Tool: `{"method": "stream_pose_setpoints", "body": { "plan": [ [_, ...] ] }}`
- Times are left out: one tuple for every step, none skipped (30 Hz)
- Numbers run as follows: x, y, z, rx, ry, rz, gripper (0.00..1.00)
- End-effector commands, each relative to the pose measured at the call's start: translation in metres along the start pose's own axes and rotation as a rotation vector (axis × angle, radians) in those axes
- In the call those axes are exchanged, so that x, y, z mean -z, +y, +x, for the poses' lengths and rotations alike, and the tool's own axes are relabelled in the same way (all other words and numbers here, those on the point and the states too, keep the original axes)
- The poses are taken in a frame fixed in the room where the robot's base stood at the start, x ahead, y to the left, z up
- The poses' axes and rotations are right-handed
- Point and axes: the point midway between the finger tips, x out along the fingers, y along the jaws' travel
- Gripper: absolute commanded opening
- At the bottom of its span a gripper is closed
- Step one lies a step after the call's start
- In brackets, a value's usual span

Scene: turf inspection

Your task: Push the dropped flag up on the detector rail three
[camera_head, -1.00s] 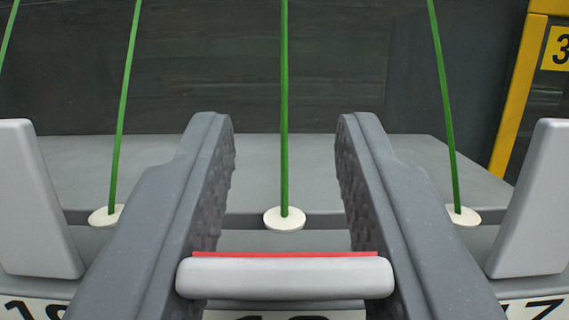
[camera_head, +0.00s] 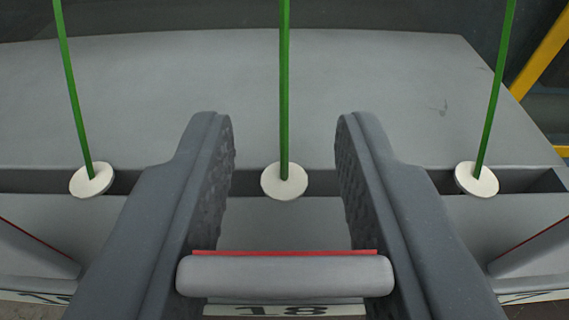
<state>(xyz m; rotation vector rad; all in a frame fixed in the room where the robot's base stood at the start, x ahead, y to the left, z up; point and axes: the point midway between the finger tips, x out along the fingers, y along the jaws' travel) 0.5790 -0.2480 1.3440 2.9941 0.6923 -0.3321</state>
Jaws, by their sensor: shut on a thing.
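A grey flag (camera_head: 285,278) with a thin red edge lies crosswise between the fingers of my gripper (camera_head: 284,150). The gripper is shut on it, one dark textured finger at each end. The detector rail (camera_head: 285,222) is a grey bar running across the view behind the flag. A plate with the number 18 (camera_head: 282,310) shows just below the flag, partly cut off by the frame. The held flag's far side and its joint to the rail are hidden.
Neighbouring grey flags with red edges sit at the left (camera_head: 35,250) and right (camera_head: 530,248). Green rods rise from white discs (camera_head: 284,182) behind the fingers. A wide grey surface (camera_head: 280,90) lies beyond. A yellow post (camera_head: 545,50) stands at the far right.

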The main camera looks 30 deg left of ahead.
Motion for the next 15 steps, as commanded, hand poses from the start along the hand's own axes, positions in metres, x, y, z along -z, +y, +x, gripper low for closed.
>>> {"method": "stream_pose_setpoints", "body": {
  "plan": [
    [0.0067,-0.0023,0.0006,0.007,-0.027,-0.001,0.06],
    [0.0065,-0.0025,0.0013,0.008,-0.041,-0.001,0.06],
    [0.0064,-0.0025,0.0020,0.008,-0.059,-0.001,0.06],
    [0.0064,-0.0025,0.0024,0.008,-0.071,-0.001,0.06],
    [0.0065,-0.0025,0.0029,0.008,-0.083,-0.001,0.06],
    [0.0060,-0.0027,0.0037,0.008,-0.099,-0.001,0.06],
    [0.0056,-0.0028,0.0044,0.009,-0.111,-0.002,0.06],
    [0.0053,-0.0028,0.0049,0.009,-0.122,-0.002,0.06],
    [0.0051,-0.0028,0.0055,0.009,-0.136,-0.002,0.06],
    [0.0049,-0.0027,0.0059,0.008,-0.145,-0.002,0.06],
    [0.0046,-0.0026,0.0063,0.008,-0.154,-0.002,0.06],
    [0.0041,-0.0025,0.0068,0.008,-0.166,-0.002,0.06],
    [0.0037,-0.0025,0.0072,0.007,-0.174,-0.002,0.06],
    [0.0032,-0.0024,0.0076,0.007,-0.182,-0.002,0.06],
    [0.0026,-0.0023,0.0081,0.007,-0.191,-0.002,0.06]
  ]
}}
